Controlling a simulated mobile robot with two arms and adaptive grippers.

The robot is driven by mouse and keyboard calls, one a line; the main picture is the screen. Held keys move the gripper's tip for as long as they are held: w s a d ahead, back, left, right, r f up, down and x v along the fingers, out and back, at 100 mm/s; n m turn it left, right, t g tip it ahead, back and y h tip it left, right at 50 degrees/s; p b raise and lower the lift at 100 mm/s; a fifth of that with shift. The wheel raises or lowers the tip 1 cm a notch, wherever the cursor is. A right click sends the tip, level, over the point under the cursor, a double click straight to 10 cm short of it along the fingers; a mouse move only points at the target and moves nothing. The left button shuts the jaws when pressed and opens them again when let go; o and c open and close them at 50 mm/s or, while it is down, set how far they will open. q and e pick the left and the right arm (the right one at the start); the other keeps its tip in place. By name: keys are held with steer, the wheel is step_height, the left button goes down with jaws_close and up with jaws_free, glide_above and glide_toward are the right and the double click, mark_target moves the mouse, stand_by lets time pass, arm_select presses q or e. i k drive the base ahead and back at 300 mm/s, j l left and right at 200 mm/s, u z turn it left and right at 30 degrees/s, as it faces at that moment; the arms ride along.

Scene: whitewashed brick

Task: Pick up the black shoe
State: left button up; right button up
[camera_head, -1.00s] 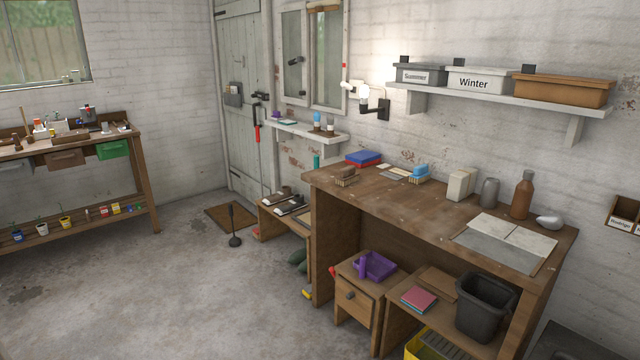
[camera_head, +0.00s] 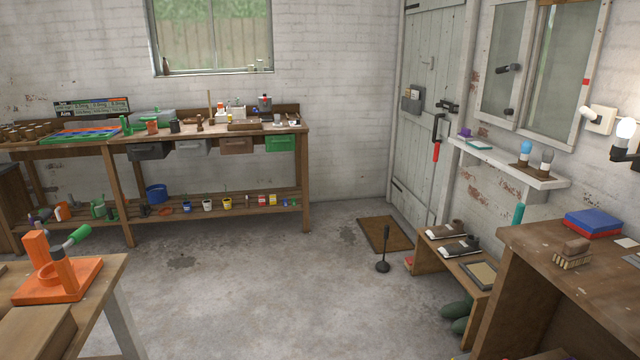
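A low wooden bench (camera_head: 425,262) stands by the right wall, beside the door. A dark, black-looking shoe (camera_head: 459,247) lies on its top, on something pale. A browner shoe (camera_head: 444,231) lies just behind it. Both are small in the picture, so their details are hard to tell. Neither of my grippers is in view.
A wooden workbench (camera_head: 550,240) stands at the right, in front of the low bench. A black long-handled tool (camera_head: 384,252) stands on the floor near a brown doormat (camera_head: 385,234). Dark green boots (camera_head: 457,309) lie under the low bench. The middle floor is clear.

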mark_target(469, 247)
steer(key=i, duration=0.65)
steer(key=i+j+z, duration=0.1)
steer(key=i, duration=0.6)
steer(key=i+j, duration=0.15)
steer(key=i, duration=0.5)
